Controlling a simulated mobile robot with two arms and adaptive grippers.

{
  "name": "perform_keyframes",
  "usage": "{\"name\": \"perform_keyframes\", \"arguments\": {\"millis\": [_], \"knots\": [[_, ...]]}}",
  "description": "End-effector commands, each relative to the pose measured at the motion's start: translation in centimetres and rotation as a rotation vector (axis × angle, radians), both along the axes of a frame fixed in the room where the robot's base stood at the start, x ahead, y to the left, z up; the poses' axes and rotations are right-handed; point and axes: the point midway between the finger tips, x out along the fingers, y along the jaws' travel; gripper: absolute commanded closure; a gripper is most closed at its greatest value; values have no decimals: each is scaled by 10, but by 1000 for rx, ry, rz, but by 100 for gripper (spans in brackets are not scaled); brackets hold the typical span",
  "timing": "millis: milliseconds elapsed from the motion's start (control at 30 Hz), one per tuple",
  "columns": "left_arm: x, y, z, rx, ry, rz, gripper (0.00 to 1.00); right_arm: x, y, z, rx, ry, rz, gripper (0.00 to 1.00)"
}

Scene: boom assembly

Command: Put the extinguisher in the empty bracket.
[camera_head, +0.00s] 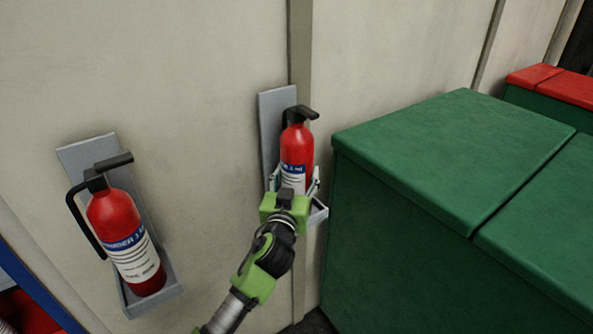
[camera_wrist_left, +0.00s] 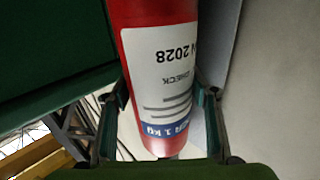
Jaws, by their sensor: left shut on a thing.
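A red extinguisher (camera_head: 299,146) with a black handle stands about upright in front of the right-hand grey bracket (camera_head: 269,118) on the wall. My left gripper (camera_head: 293,183) is shut around its lower body, with a finger on each side. In the left wrist view the extinguisher (camera_wrist_left: 160,28) fills the middle, its white label upside down, between the two fingers of the gripper (camera_wrist_left: 160,108). The gripper hides the extinguisher's base, so I cannot tell whether it rests on the bracket's shelf. My right gripper is not in view.
A second extinguisher (camera_head: 113,216) sits in the left-hand bracket (camera_head: 78,154). A large green box (camera_head: 440,150) stands close to the right of the right-hand bracket. A red-lidded box (camera_head: 560,86) is behind it. The wall between the brackets is clear.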

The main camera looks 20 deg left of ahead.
Motion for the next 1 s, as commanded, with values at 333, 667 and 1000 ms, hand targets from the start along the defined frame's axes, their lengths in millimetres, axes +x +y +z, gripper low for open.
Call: {"name": "perform_keyframes", "arguments": {"millis": [333,667,1000], "knots": [[0,0,0,1,1,1,30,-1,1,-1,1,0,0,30],[-8,-1,-1,0,1,0,30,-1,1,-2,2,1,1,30],[-71,-9,-3,-3,2,0,30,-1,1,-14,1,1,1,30]]}}
